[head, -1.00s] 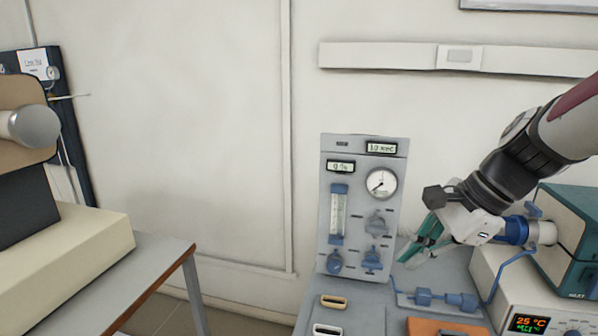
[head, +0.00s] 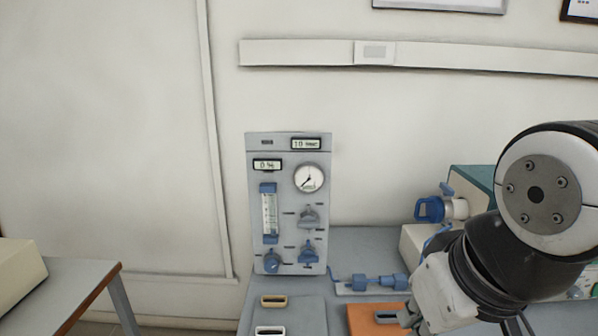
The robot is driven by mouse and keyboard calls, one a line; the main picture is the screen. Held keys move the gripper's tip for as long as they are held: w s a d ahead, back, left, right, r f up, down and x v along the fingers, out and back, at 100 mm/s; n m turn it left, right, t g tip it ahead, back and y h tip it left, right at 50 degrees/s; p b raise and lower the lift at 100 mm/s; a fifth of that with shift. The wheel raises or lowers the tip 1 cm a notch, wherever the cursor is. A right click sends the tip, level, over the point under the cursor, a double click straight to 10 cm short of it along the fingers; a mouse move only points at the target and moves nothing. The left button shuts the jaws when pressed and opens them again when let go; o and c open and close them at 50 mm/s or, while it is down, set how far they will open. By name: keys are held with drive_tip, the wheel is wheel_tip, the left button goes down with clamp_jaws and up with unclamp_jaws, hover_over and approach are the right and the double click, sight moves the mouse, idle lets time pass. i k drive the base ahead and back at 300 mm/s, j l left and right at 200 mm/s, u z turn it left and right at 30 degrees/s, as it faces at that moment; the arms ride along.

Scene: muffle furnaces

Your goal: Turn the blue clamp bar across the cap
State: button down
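A blue cap (head: 430,209) with a loop-like front sits on the pale tube end (head: 459,208) that sticks out left from the teal furnace (head: 473,178). A small blue bar (head: 447,189), which looks like the clamp bar, stands tilted at the top of that tube end, beside the cap rather than across it. My gripper (head: 425,318) is low in the head view, below and apart from the cap, over the bench near the orange block. Its fingers are mostly hidden or cut off by the bottom edge, so its opening does not show.
A grey gas panel (head: 288,205) with gauge and knobs stands left of the furnace. A blue fitting (head: 375,283) lies on the bench before it. My arm covers much of the furnace.

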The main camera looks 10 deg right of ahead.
sight(447, 191)
drive_tip(key=z, duration=0.85)
drive_tip(key=i+l, duration=0.8)
drive_tip(key=i, duration=0.15)
drive_tip(key=l+z, duration=0.05)
